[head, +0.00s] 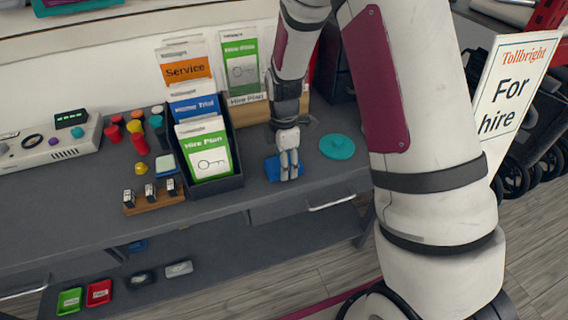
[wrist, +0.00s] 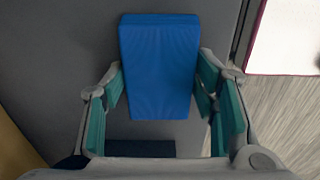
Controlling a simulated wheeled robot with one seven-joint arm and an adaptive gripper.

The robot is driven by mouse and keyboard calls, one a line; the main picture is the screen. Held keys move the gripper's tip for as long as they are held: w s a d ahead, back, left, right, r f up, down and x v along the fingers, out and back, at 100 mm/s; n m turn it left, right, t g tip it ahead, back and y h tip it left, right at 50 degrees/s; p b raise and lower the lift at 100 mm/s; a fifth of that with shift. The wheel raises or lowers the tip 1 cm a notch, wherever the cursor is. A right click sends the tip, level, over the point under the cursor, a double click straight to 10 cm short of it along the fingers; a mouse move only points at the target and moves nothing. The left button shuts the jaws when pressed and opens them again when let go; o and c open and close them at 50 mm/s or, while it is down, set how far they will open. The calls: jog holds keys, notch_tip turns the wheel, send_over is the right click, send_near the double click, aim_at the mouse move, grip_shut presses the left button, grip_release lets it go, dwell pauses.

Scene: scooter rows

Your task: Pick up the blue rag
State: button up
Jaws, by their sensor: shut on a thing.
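The blue rag (head: 272,168) is a flat, folded rectangle at the grey bench top, right of the leaflet holder. In the wrist view the rag (wrist: 158,65) fills the upper middle, its long side running away from me. My gripper (head: 289,165) points down over the rag and hides part of it. In the wrist view my gripper (wrist: 160,95) has a teal-padded finger on each side of the rag, shut on its near part. I cannot tell whether the rag is clear of the bench.
A teal round lid-like disc (head: 337,147) lies just right of my gripper. A dark holder (head: 216,187) with leaflets stands to the left. Stamps on a wooden rack (head: 153,199) sit further left. A "For hire" sign (head: 508,95) stands at the right.

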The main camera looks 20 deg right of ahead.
jog(key=shift+r, duration=0.1)
notch_tip(320, 180, up, 4)
jog(key=shift+f+p, duration=0.25)
jog(key=shift+p, duration=0.1)
jog(key=s+a+r+p, duration=0.1)
jog(key=s, duration=1.5)
jog(key=shift+a, duration=0.2)
jog(key=shift+r, duration=0.1)
jog(key=o, duration=0.5)
jog(key=c, duration=0.5)
